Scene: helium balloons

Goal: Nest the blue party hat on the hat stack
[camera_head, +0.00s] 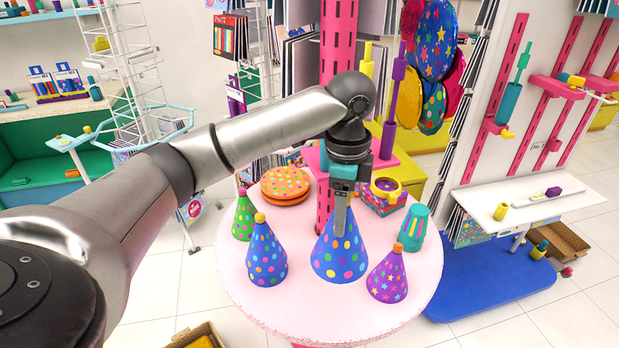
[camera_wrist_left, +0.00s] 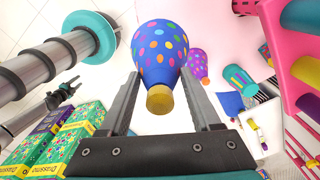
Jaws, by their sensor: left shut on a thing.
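My left gripper (camera_head: 341,222) reaches in over the round pink table (camera_head: 290,317), pointing down. It is shut on the upper part of a blue party hat with coloured dots (camera_head: 334,262). In the left wrist view this hat (camera_wrist_left: 161,50) is between the two fingers (camera_wrist_left: 163,82), its gold tip toward the camera. I cannot tell if its rim touches the tabletop or if another hat is under it. A second blue dotted hat (camera_head: 265,258) with an orange tip stands upright to the left, apart from the gripper.
A purple starred hat (camera_head: 388,278) stands close on the right, a teal cup (camera_head: 413,226) behind it. A green hat (camera_head: 243,217), orange dotted discs (camera_head: 285,183) and a gift box (camera_head: 385,197) are farther back. The table's front edge is clear.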

